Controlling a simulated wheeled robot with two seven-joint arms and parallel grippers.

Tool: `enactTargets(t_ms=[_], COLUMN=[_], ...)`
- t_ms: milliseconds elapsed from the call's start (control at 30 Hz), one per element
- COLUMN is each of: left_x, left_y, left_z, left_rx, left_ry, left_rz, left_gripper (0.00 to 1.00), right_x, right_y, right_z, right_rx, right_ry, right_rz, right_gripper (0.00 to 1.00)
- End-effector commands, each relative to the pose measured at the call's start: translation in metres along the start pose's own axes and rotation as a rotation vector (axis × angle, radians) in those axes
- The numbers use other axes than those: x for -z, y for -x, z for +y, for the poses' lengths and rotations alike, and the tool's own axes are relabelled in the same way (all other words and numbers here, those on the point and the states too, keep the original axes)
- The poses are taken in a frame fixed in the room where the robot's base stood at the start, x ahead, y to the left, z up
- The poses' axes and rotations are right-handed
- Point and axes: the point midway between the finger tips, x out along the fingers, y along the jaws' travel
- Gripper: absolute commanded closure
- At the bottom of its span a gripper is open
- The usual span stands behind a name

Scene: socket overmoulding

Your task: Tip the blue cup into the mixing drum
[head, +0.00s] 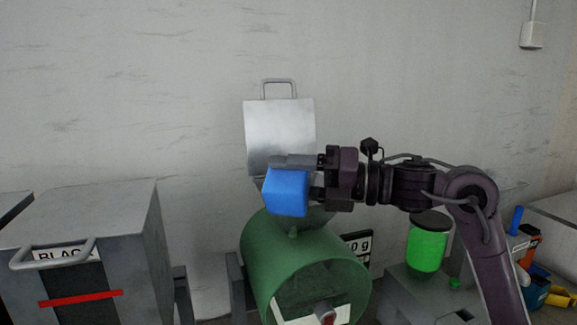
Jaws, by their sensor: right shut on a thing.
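The blue cup (286,194) is in the middle of the head view, above the mixing drum. My right gripper (308,178) reaches in from the right and is shut on the cup. The cup looks tilted; its mouth and contents are not visible. The mixing drum (272,250) is a green cylinder below the cup. Its raised grey metal lid (280,130) with a handle stands up behind the cup. The drum's opening is largely hidden by the cup and gripper. My left gripper is not in view.
A grey bin labelled BLACK (120,225) with a handle stands at the left. A bright green container with a dark lid (426,245) stands right of the drum. A scale display (358,246) is partly hidden behind the drum. Colourful small items (540,285) lie at the far right.

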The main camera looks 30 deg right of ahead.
Motion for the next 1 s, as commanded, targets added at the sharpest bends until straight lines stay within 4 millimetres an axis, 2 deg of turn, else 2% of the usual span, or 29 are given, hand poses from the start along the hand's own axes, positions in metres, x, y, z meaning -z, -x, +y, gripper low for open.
enactTargets(t_ms=[33,233,367,500,700,1000], left_x=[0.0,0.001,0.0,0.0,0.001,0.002], left_y=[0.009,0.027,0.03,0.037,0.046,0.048], left_z=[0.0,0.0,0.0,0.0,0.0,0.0], left_rx=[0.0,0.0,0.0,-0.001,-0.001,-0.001], left_ry=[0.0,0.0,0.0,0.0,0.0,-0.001], left_rz=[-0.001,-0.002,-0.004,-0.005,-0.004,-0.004], left_gripper=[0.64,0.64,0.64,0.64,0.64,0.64], right_x=[-0.006,-0.015,-0.026,-0.032,-0.04,-0.041], right_y=[0.0,0.0,0.0,0.0,0.0,0.0], right_z=[0.001,-0.003,-0.007,-0.004,-0.004,-0.005], right_rx=[0.003,0.003,0.004,0.001,-0.001,-0.003], right_ry=[-0.027,-0.104,-0.242,-0.462,-0.692,-0.789], right_rz=[-0.002,-0.002,-0.003,-0.001,-0.001,0.0], right_gripper=[0.68,0.68,0.68,0.68,0.68,0.68])
